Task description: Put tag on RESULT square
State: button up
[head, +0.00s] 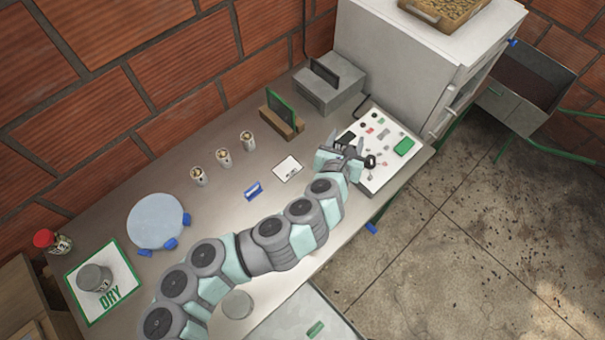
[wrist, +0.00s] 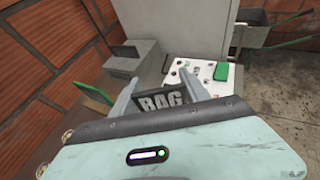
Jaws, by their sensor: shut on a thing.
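My gripper (head: 350,148) is at the right part of the bench, above the left edge of the white control panel. In the head view the tag is mostly hidden by the gripper. A small white card or square (head: 288,168) lies on the bench left of the gripper. I cannot read its marking, so I cannot tell whether it is the RESULT square.
The control panel (head: 376,183) has knobs and a green block (head: 404,146). A grey box (head: 330,90) and a wooden holder (head: 283,121) stand behind.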

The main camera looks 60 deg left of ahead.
jog(key=s+a+n+g+y+b, duration=0.1)
jog(key=s+a+n+b, duration=0.15)
jog(key=s+a, duration=0.35)
jog(key=s+a+n+g+y+b, duration=0.1)
jog(key=s+a+g+b, duration=0.2)
jog(key=a, duration=0.6)
jog(key=t+b, duration=0.1)
jog(key=b, duration=0.4)
send_over(286, 160)
notch_tip(286, 160, down, 16)
jog(key=shift+r, duration=0.1)
jog(key=shift+f+b, duration=0.45)
jog(key=shift+f, duration=2)
jog(key=o, duration=1.3)
jog(key=shift+f, duration=0.1)
